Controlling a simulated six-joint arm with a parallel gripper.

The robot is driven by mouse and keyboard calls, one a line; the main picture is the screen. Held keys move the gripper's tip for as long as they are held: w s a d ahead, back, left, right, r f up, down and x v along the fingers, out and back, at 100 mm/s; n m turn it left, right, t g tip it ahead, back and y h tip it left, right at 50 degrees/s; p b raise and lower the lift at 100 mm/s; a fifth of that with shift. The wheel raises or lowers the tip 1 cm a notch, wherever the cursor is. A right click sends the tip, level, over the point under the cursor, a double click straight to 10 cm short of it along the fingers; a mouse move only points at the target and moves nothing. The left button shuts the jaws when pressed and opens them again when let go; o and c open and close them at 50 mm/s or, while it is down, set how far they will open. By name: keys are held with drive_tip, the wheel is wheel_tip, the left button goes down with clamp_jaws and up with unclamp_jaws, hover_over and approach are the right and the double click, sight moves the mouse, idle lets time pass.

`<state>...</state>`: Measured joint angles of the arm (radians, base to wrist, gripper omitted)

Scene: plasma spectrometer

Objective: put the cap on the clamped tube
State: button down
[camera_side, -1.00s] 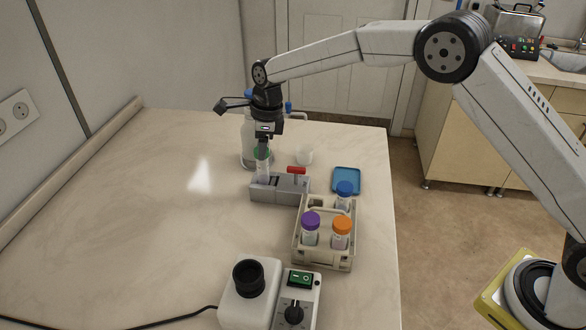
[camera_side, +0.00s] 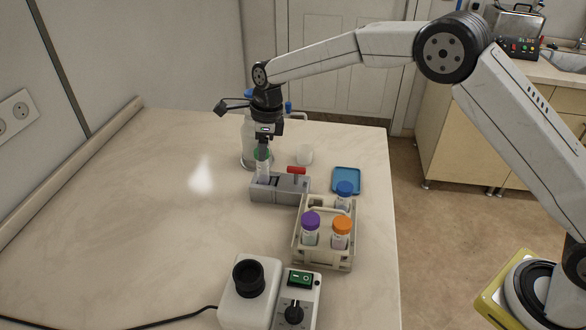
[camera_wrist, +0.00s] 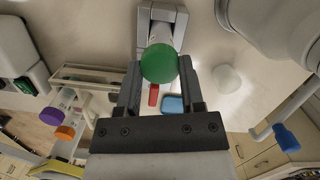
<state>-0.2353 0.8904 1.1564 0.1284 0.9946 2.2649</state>
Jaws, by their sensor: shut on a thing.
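A clear tube (camera_side: 263,171) stands upright in the left end of the grey clamp block (camera_side: 285,191), which has a red handle (camera_side: 297,170). The green cap (camera_wrist: 160,64) is between the two fingers of my gripper (camera_wrist: 160,72), seen from above. In the side view my gripper (camera_side: 263,148) points down over the tube, shut on the cap at the tube's top. The cap hides the tube's mouth in the wrist view, so I cannot tell whether it is seated or just above.
A beige rack (camera_side: 324,262) holds tubes with purple (camera_side: 310,220), orange (camera_side: 342,225) and blue (camera_side: 344,188) caps. A white device (camera_side: 250,300) is in front.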

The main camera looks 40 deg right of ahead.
idle(0.8)
unclamp_jaws()
drive_tip(key=shift+r, duration=0.15)
drive_tip(key=shift+r, duration=3.35)
clamp_jaws()
drive_tip(key=shift+f, duration=2.9)
